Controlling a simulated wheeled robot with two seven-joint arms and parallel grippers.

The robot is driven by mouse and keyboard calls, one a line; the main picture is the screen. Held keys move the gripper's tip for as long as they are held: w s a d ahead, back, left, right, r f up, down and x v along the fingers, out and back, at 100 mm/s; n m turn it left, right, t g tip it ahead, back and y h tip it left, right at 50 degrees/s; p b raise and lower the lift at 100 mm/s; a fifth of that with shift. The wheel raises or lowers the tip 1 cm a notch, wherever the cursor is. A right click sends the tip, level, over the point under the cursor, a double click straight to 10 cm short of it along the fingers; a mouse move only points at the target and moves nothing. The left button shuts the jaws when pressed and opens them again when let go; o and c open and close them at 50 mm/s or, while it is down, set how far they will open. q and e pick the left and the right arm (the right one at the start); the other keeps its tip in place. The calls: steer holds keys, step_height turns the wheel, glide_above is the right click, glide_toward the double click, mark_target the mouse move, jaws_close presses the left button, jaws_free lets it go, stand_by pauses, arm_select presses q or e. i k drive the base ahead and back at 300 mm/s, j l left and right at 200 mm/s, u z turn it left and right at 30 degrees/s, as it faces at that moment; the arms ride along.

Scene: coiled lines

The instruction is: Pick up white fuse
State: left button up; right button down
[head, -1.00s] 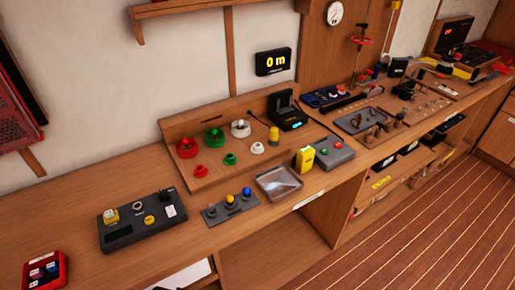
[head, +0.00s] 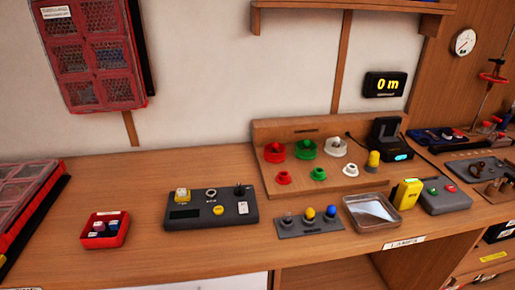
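No white fuse can be made out for certain. A small open red box (head: 106,242) stands on the bench at the left in the head view. It holds several small blocks in whitish, blue and dark colours, too small to tell apart clearly. A dark grey device (head: 210,211) to its right carries a yellow part, a ring, a round yellow button and a small white piece (head: 243,208). I cannot tell whether that piece is a fuse. Neither of my grippers is in view.
A wooden stand (head: 262,170) holds red, green and white round parts. Red cases flank the left side. Bare bench surrounds the red box.

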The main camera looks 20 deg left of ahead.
mark_target(181, 192)
steer(key=u, duration=1.25)
